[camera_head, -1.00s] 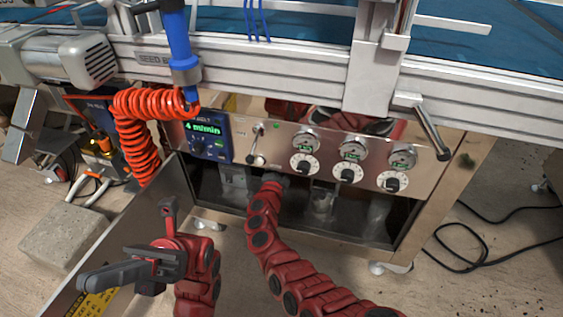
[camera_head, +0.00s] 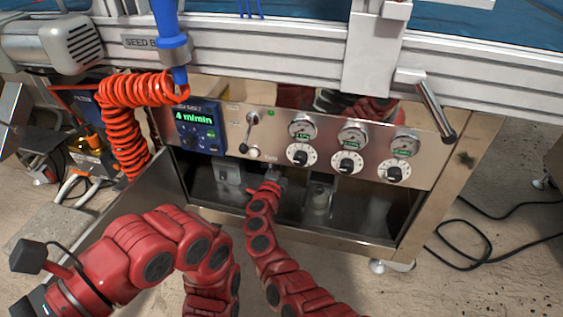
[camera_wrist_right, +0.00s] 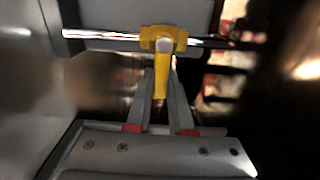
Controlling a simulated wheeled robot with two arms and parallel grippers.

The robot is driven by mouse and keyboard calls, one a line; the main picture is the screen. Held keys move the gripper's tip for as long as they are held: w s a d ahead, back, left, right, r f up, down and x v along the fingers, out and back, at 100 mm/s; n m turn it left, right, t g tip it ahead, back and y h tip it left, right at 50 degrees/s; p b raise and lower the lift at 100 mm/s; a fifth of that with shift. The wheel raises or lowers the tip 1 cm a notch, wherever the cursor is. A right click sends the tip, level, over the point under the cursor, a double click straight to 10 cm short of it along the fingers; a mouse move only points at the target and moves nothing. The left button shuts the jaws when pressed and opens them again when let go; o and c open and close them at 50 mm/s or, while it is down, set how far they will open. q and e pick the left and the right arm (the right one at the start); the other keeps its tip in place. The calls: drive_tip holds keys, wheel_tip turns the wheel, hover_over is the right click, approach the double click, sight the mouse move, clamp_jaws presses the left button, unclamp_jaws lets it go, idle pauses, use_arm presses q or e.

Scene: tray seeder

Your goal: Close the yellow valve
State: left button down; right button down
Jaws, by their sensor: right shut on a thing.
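The yellow valve (camera_wrist_right: 178,40) sits on a shiny horizontal pipe in the right wrist view. Its yellow lever points from the pipe toward my gripper, roughly across the pipe in the picture. My right gripper (camera_wrist_right: 162,82) is shut on this lever, with a finger on each side. In the head view my right arm reaches into the open space under the control panel, and the right gripper and valve are mostly hidden there. My left arm is bent at the lower left of the head view, with its gripper fingers out of the frame.
The control panel (camera_head: 222,148) with gauges, dials and a display hangs just above my right wrist. An open cabinet door (camera_head: 125,205) stands to the left. An orange coiled hose (camera_head: 122,125) hangs beside the panel. A black cable (camera_head: 470,263) lies on the floor at right.

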drive_tip(key=shift+f, duration=0.1)
drive_tip(key=c, duration=0.8)
unclamp_jaws()
